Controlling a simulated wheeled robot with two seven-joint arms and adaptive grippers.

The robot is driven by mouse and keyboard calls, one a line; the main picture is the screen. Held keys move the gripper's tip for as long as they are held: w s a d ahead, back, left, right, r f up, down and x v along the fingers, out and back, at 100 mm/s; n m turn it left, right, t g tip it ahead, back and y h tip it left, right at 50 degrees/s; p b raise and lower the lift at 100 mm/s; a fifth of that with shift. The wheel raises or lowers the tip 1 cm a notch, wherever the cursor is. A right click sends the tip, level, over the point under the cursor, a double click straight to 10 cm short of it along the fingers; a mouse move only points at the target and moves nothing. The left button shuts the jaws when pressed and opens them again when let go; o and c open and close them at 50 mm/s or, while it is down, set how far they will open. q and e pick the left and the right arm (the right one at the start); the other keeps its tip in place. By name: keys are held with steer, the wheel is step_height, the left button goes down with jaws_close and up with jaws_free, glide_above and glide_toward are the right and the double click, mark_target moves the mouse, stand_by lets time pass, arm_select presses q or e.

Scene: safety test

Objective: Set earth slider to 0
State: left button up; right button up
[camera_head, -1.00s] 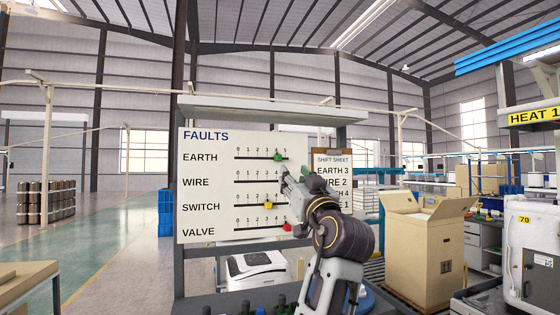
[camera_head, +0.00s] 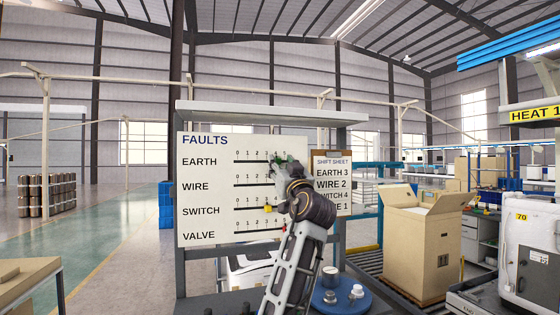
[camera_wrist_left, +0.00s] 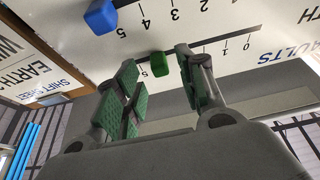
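The white FAULTS board (camera_head: 205,147) has an EARTH row at the top with a 0 to 5 scale. Its green slider knob (camera_wrist_left: 159,64) shows in the left wrist view near the 4 mark, partly covered in the head view. My left gripper (camera_head: 280,162) is at the board on this row. In the left wrist view its fingers (camera_wrist_left: 158,88) are apart with green pads, one on each side of the green knob; no clear contact shows. A blue knob (camera_wrist_left: 101,16) is on the neighbouring row. My right gripper is not in view.
A yellow knob (camera_head: 267,209) is on the SWITCH row. A shift sheet (camera_head: 330,172) hangs at the board's right, partly behind my arm, reading EARTH 3. A cardboard box (camera_head: 415,245) stands to the right. A shelf (camera_head: 265,113) tops the board.

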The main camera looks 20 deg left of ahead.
arm_select(q)
steer(key=shift+x, duration=0.85)
jaws_close()
